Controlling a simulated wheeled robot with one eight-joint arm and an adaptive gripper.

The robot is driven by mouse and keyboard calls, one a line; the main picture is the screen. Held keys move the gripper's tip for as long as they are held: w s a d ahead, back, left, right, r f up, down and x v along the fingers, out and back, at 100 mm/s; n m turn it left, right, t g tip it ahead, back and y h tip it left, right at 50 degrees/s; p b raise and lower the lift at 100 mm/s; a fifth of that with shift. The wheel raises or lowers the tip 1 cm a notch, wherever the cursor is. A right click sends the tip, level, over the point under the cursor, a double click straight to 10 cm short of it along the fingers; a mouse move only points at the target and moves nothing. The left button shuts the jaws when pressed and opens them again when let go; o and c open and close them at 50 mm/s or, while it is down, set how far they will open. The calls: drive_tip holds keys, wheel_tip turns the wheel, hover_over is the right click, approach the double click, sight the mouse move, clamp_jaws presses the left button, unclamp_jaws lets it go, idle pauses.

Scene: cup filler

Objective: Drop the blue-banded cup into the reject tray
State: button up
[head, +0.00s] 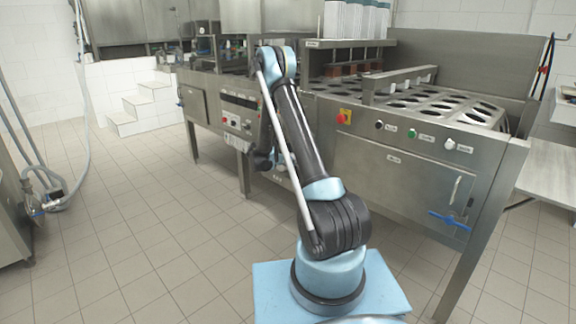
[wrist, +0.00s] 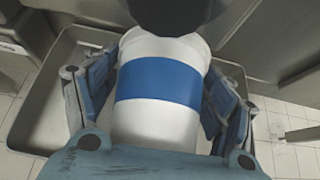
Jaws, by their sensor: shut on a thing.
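The blue-banded cup (wrist: 158,82) is white with a wide blue band and fills the middle of the wrist view. My gripper (wrist: 157,88) is shut on it, one finger on each side. A grey tray (wrist: 38,95) with a raised rim lies behind and below the cup in the wrist view; its middle is hidden by the cup and gripper. I cannot tell the gap between cup and tray. In the head view the cup, my gripper and the tray cannot be made out; my arm reaches up toward the machine.
The steel filling machine (head: 400,165) with rows of round holes stands at the right in the head view. Stacks of white cups (head: 352,20) stand at its top. White steps (head: 140,108) are at the back left. The tiled floor (head: 130,220) at the left is mostly clear.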

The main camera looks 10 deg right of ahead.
drive_tip(key=shift+f, duration=0.6)
drive_tip(key=o, duration=0.7)
drive_tip(key=shift+r, duration=0.1)
